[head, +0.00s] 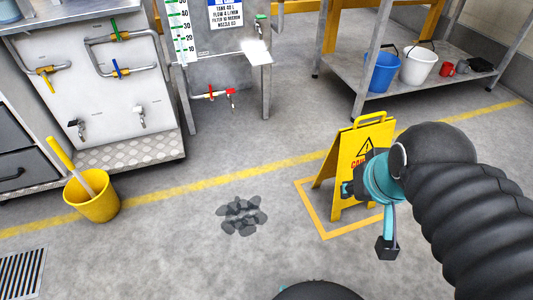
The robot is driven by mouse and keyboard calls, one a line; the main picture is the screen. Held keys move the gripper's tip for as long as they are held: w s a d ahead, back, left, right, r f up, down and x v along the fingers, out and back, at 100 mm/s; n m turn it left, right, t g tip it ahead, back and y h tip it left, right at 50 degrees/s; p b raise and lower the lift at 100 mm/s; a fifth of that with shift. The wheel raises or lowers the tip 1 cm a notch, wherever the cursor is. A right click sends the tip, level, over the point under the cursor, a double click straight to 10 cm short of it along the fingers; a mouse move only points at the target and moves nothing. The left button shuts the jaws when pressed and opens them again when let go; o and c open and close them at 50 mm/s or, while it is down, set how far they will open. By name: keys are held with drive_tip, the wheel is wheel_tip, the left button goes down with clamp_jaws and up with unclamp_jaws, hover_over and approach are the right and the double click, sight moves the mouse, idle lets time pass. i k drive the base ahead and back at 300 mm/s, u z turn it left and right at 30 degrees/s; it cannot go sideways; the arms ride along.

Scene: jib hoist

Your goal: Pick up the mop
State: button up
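The mop's yellow-topped handle (62,157) leans up and left out of a yellow bucket (92,206) on the floor at the left. Its lower shaft is pale, and its lower end is hidden inside the bucket. My gripper (367,218) is at the right, far from the mop, in front of the yellow caution sign in this view. Its two dark fingertips appear spread apart, with nothing held between them.
A dark wet patch (242,216) lies on the open floor mid-frame. A yellow caution sign (352,155) stands in a floor outline. A metal valve cabinet (115,95) rises behind the bucket. A drain grate (20,275) is at lower left. A shelf (365,97) holds buckets.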

sight(51, 141)
drive_tip(key=u, duration=0.65)
drive_tip(key=k, duration=0.4)
drive_tip(key=u, duration=1.2)
